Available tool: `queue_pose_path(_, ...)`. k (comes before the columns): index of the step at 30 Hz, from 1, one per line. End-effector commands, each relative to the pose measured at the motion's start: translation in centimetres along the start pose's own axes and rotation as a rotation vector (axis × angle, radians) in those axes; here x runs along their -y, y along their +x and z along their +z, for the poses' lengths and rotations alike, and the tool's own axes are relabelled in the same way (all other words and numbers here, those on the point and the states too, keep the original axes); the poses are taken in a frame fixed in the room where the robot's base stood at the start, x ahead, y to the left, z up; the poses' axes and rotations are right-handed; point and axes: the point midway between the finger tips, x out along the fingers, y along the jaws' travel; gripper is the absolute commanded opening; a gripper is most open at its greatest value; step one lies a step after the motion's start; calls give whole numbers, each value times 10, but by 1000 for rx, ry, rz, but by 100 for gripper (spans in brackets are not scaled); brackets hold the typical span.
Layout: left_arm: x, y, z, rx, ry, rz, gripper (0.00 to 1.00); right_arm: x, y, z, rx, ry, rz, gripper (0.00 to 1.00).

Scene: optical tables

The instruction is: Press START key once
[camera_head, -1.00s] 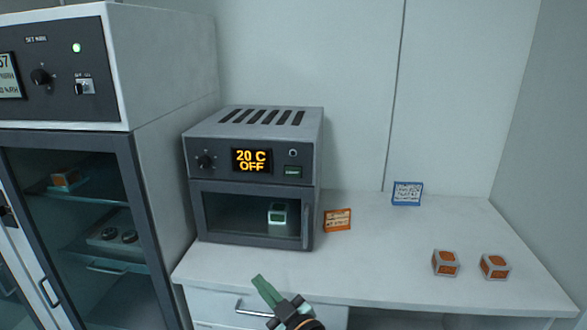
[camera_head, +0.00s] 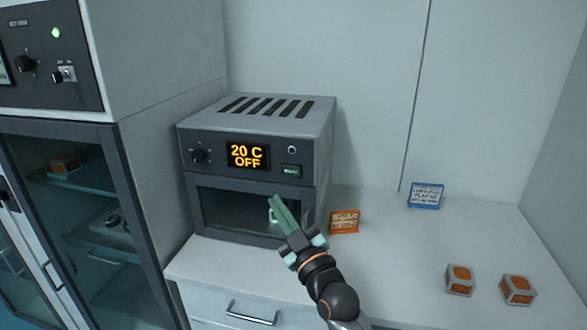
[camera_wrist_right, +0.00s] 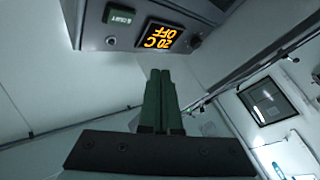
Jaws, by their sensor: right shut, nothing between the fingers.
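The START key (camera_head: 291,171) is a small dark green key on the oven's front panel, right of the orange display (camera_head: 247,156) that reads "20 C OFF". The oven (camera_head: 312,130) is a grey box on the white bench with its glass door shut. My right gripper (camera_head: 276,201) has green fingers closed together and empty. Its tips are in front of the door, a little below the key and apart from it. In the right wrist view the key (camera_wrist_right: 122,16) shows upside down, above and left of the fingertips (camera_wrist_right: 160,73). My left gripper is not in view.
Two orange-sided cubes (camera_head: 459,280) (camera_head: 517,290) sit on the bench (camera_head: 400,255) at right. A tall glass-door cabinet (camera_head: 125,225) stands at left.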

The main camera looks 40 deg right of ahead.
Motion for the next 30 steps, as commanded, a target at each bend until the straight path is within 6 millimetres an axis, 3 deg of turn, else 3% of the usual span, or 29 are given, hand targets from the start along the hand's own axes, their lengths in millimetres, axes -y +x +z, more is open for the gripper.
queue_pose_path(17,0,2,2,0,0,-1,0,-4,4,0,-7,-3,7,0)
queue_pose_path(30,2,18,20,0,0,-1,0,-33,43,30,-8,-6,8,0)
